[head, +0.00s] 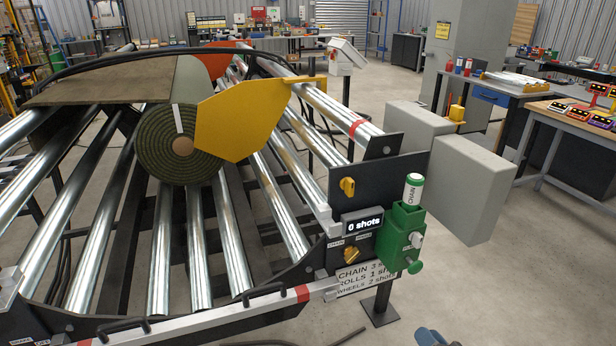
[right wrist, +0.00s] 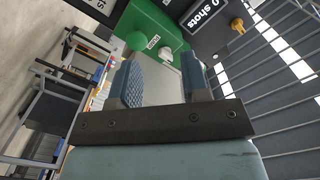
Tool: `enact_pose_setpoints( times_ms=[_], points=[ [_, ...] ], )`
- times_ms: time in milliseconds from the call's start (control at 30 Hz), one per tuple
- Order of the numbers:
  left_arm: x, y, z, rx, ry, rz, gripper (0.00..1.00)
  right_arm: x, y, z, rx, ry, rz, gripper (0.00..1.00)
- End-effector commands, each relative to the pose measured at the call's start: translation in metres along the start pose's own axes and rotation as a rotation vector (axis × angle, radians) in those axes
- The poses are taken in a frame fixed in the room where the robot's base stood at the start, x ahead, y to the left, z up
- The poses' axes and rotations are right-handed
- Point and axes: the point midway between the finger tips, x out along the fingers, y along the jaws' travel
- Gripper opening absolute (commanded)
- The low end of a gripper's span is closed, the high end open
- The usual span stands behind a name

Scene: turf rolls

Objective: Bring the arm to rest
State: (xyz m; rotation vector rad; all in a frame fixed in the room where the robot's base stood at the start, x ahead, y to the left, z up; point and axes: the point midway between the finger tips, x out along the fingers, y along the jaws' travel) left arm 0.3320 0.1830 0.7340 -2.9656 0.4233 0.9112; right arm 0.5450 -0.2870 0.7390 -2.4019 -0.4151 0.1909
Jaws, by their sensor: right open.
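My right gripper (right wrist: 163,78) is open in the right wrist view, with its two blue fingers apart and nothing visible held between them. In the head view only a small blue part of it (head: 432,338) shows at the bottom edge, below the green pump unit (head: 402,236). The green unit (right wrist: 158,28) also shows in the right wrist view, beyond the fingertips, and the fingers look apart from it. A white and green cartridge labelled CHAIN (head: 413,190) stands upright on the unit. My left gripper is not in view.
A roller frame (head: 250,240) with a turf roll (head: 180,145) and a yellow plate (head: 245,115) fills the left. A shots display (head: 362,222), yellow knobs (head: 347,187) and a grey box (head: 465,185) are near the green unit. The floor (head: 530,290) at lower right is clear.

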Motion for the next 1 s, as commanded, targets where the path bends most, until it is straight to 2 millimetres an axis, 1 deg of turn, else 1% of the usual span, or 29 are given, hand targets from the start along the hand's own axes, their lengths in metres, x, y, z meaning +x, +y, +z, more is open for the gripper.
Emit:
enact_pose_setpoints(
  times_ms=[33,167,200,233,400,500,700,800,933,1000],
  points=[
    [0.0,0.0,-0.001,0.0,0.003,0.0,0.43,-0.006,0.012,-0.01,-0.035,-0.012,0.006,0.43],
    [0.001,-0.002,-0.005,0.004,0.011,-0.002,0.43,-0.019,0.038,-0.037,-0.116,-0.037,0.022,0.43],
    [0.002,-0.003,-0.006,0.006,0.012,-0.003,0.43,-0.03,0.029,-0.018,-0.152,-0.079,0.031,0.43],
    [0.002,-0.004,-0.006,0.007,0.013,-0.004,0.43,-0.038,0.026,-0.011,-0.187,-0.107,0.039,0.43],
    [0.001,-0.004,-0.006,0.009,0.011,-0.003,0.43,-0.08,0.012,0.021,-0.392,-0.255,0.078,0.43],
    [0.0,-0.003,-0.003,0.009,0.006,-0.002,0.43,-0.107,0.004,0.035,-0.52,-0.343,0.097,0.43],
    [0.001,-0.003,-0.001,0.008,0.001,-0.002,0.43,-0.162,-0.011,0.053,-0.775,-0.515,0.133,0.43],
    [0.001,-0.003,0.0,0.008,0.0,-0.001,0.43,-0.189,-0.019,0.056,-0.898,-0.598,0.149,0.43],
    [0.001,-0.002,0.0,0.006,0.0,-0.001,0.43,-0.222,-0.028,0.055,-1.053,-0.703,0.17,0.43],
    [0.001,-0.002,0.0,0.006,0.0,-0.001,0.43,-0.211,-0.037,0.066,-0.987,-0.667,0.181,0.43]
  ],
)
